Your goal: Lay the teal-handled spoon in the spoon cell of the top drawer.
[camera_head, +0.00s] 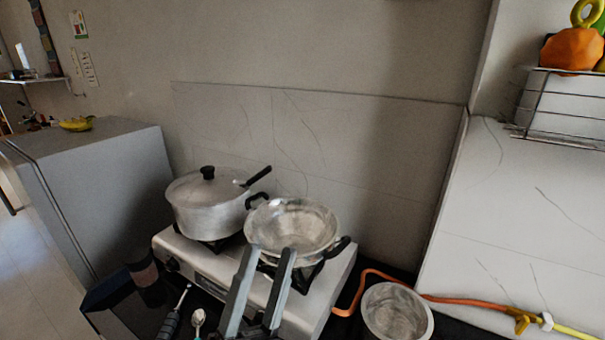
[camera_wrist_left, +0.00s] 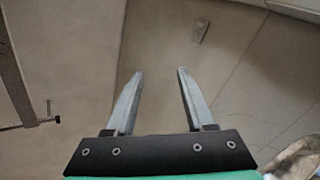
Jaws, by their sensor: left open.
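A spoon with a silver bowl (camera_head: 198,319) shows at the bottom edge of the head view, on the dark counter left of my gripper. My left gripper (camera_head: 270,250) is open and empty, in front of the stove and pan in this view. The left wrist view shows its two fingers (camera_wrist_left: 161,72) apart with nothing between them. The top drawer and its spoon cell are not visible.
The stove (camera_head: 206,266) carries a lidded pot (camera_head: 210,212) and an open pan (camera_head: 300,226). A metal bowl (camera_head: 397,312) and an orange hose (camera_head: 455,299) lie right. A dark cylindrical object (camera_head: 146,277) stands left. A wire basket (camera_head: 560,105) is at upper right.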

